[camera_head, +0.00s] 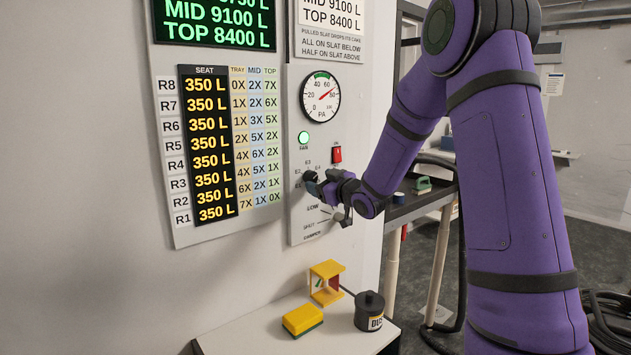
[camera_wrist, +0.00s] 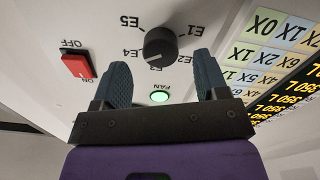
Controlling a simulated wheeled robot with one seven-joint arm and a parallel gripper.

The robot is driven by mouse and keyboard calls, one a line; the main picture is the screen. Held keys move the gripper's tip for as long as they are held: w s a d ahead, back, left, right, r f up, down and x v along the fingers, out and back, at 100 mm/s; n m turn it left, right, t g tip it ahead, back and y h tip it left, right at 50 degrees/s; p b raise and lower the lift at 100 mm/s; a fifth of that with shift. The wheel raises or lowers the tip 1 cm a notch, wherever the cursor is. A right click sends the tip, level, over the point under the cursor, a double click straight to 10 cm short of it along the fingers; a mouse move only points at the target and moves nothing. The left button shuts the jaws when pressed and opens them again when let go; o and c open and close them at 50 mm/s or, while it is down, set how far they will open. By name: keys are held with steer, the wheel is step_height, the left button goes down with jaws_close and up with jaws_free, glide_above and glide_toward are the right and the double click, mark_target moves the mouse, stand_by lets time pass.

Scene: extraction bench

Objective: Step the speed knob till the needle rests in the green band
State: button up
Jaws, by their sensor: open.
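The black speed knob (camera_wrist: 160,45) sits on the white panel in the wrist view, ringed by labels E1 to E5. Its white mark points toward E3. My gripper (camera_wrist: 163,72) is open, with one finger to each side and the knob just ahead of the fingertips, apparently apart from them. In the head view my gripper (camera_head: 322,186) is in front of the panel and partly hides the knob. The round PA gauge (camera_head: 320,97) has a green band (camera_head: 321,75) at the top. Its red needle (camera_head: 328,92) points up and right, beyond the band's right end.
The red ON/OFF switch (camera_wrist: 78,66) and lit green FAN lamp (camera_wrist: 160,96) are close to the fingers. A damper lever (camera_head: 343,218) is below. A yellow block (camera_head: 302,319), yellow stand (camera_head: 327,283) and dark canister (camera_head: 369,311) stand on the bench.

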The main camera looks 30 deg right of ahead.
mark_target(314, 179)
steer(key=shift+w+a, duration=0.15)
steer(key=shift+w, duration=0.6)
steer(key=shift+w+a, duration=0.15)
steer(key=shift+w, duration=0.6)
steer(key=c, duration=0.9)
steer(key=n, duration=0.5)
steer(key=shift+n, duration=0.3)
steer(key=n, duration=0.6)
